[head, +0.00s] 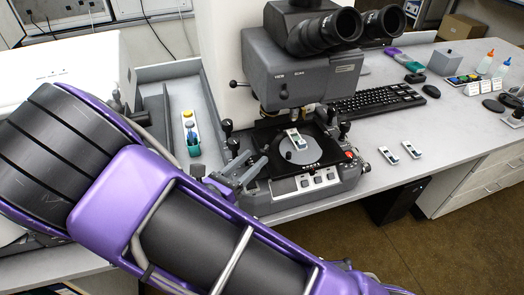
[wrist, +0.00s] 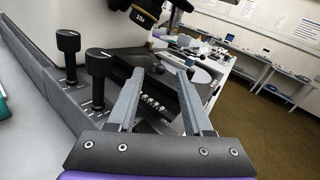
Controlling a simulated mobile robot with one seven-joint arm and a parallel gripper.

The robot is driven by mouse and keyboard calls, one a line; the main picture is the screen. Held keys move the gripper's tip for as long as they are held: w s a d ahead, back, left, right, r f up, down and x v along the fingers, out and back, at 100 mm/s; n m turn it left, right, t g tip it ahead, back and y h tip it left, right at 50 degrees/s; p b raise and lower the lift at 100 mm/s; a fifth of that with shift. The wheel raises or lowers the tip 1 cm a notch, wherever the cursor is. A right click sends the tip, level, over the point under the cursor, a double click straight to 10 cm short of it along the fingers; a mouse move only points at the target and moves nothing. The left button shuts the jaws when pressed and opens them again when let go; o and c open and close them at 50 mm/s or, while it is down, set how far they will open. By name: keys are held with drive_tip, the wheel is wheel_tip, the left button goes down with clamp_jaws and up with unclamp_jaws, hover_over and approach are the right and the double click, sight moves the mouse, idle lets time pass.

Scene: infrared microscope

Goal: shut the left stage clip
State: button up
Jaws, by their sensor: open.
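The microscope stage (head: 275,135) is black with a round grey plate (head: 312,155), and a white slide-like piece (head: 297,141) lies on it. A small dark piece (head: 288,155) at the plate's left side may be the left stage clip; it is too small to tell whether it is open or shut. In the wrist view the grey plate (wrist: 197,74) shows beyond the fingers, and no clip can be made out there. My gripper (wrist: 161,72) is open and empty, its two grey fingers apart and pointing toward the stage from its left side.
Black knobs (wrist: 68,42) on posts stand close to the left of my gripper. The microscope head (head: 300,75) with its eyepieces overhangs the stage. Two white slide-like pieces (head: 411,149) lie on the bench to the right. A tray (head: 172,105) with small items is behind my arm.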

sight(261, 153)
drive_tip(key=shift+x, duration=2.25)
drive_tip(key=shift+c, duration=0.2)
drive_tip(key=c, duration=0.7)
clamp_jaws()
drive_tip(key=shift+d, duration=0.2)
